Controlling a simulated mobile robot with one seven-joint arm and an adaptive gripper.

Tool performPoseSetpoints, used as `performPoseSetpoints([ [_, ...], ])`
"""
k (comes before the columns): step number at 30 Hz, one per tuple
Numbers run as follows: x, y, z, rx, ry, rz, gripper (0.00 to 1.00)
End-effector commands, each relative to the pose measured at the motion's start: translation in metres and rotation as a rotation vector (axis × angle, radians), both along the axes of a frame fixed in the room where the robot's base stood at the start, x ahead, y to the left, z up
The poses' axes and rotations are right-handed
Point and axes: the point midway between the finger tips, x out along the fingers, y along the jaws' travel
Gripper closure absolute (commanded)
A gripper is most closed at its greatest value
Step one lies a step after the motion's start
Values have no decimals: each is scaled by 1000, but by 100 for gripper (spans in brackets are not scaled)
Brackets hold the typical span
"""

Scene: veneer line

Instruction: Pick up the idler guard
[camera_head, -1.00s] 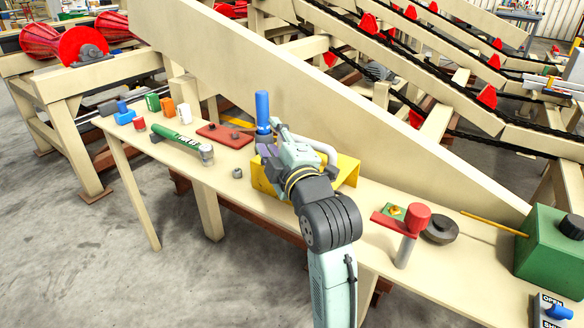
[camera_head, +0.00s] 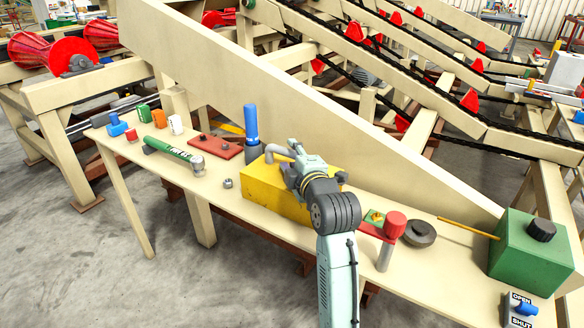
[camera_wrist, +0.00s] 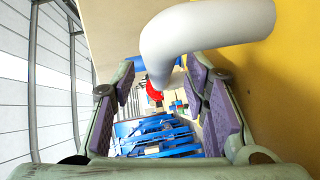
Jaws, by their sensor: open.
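The idler guard (camera_head: 262,188) is a yellow box-like piece with a pale grey bent handle (camera_head: 279,151), standing on the long beige bench. My gripper (camera_head: 297,163) is over the guard, by the right part of its handle, and hides part of both. In the wrist view my gripper (camera_wrist: 160,88) is open, its purple-padded fingers apart. The thick white handle (camera_wrist: 205,30) curves in from the upper right and runs down toward the gap between the fingers. I cannot tell whether it touches a pad. The guard's yellow face (camera_wrist: 285,85) fills the right side, close beside the right finger.
A blue cylinder (camera_head: 251,125) stands behind the guard. A red plate (camera_head: 215,146), a nut (camera_head: 228,183) and a green tube (camera_head: 168,149) lie left. A red-capped post (camera_head: 394,225), a dark disc (camera_head: 420,234) and a green box (camera_head: 527,252) are right. A sloping beige beam (camera_head: 300,120) rises behind.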

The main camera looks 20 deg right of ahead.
Motion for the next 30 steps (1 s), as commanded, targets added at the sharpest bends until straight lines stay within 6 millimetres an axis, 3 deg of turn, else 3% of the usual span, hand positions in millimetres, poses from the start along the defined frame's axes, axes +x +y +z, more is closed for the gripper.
performPoseSetpoints([
  [4,16,0,0,0,0,-1,59],
  [12,19,0,-2,-1,-1,-1,59],
  [30,18,0,-2,0,-1,-1,99],
])
